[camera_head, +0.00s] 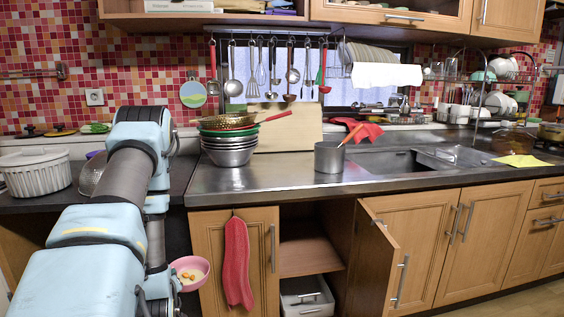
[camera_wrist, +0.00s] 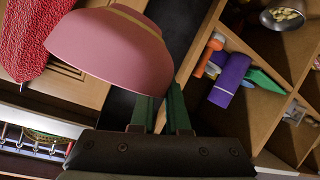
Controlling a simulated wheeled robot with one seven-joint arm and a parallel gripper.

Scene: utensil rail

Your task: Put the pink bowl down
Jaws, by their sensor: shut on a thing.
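The pink bowl (camera_head: 189,272) is in the air in the head view, in front of the lower cabinets and below counter height. It has small orange-yellow pieces inside. In the wrist view the pink bowl (camera_wrist: 112,45) fills the upper left, seen from its outer side, and its inside is hidden. My gripper (camera_wrist: 162,108) is shut on the bowl's edge with its green-tipped fingers. In the head view my own arm hides most of the gripper.
The steel counter (camera_head: 280,178) bears a stack of bowls and colanders (camera_head: 229,150) and a steel pot (camera_head: 329,157). A red towel (camera_head: 237,262) hangs on a cabinet door right of the bowl. A cabinet door (camera_head: 378,262) stands open. The counter front is clear.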

